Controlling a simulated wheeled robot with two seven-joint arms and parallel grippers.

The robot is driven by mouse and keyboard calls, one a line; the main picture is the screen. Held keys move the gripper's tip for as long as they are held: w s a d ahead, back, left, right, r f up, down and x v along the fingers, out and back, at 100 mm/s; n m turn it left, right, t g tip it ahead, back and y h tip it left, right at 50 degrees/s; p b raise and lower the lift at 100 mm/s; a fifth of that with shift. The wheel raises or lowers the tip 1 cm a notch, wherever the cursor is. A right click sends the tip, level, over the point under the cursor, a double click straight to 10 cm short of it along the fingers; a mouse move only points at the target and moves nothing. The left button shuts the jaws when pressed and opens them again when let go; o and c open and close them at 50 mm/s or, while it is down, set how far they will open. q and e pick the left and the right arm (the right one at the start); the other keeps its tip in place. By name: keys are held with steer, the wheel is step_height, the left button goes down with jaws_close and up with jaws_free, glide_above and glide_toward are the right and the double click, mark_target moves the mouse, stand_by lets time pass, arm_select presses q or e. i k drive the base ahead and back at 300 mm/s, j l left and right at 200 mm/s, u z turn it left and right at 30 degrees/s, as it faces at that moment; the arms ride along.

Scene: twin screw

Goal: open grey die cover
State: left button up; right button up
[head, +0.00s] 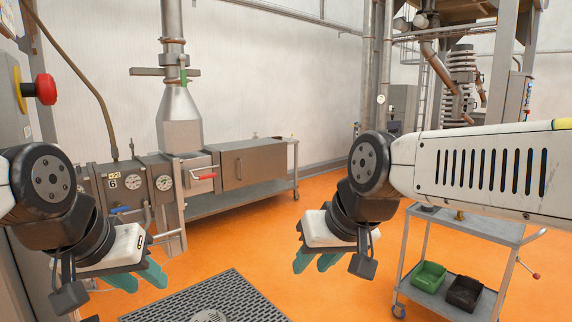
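A grey box-shaped cover (262,163) with a vertical handle on its front sits at the end of the machine, in the middle of the head view; it looks closed, and I take it to be the die cover. My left gripper (138,279) has teal fingers a little apart, is empty, and hangs low at the left, in front of the machine and apart from the cover. My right gripper (316,262) also has its teal fingers apart and empty, lower and to the right of the cover, not touching it.
A red lever (203,177) and gauges (163,182) are on the machine left of the cover. A grey bench (235,197) runs under the cover. A trolley (462,225) with green and black bins stands at the right. Orange floor (240,245) lies open between, with a dark grate (240,295) in front.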

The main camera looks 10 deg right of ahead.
mark_target(245, 163)
steer(key=z, duration=0.2)
steer(key=i+l, duration=0.2)
steer(key=i, duration=0.3)
steer(key=i+l, duration=0.2)
steer(key=i, duration=0.3)
steer(key=i+l, duration=0.2)
steer(key=i, duration=0.35)
steer(key=i+l, duration=0.15)
steer(key=i, duration=0.35)
steer(key=u, duration=0.05)
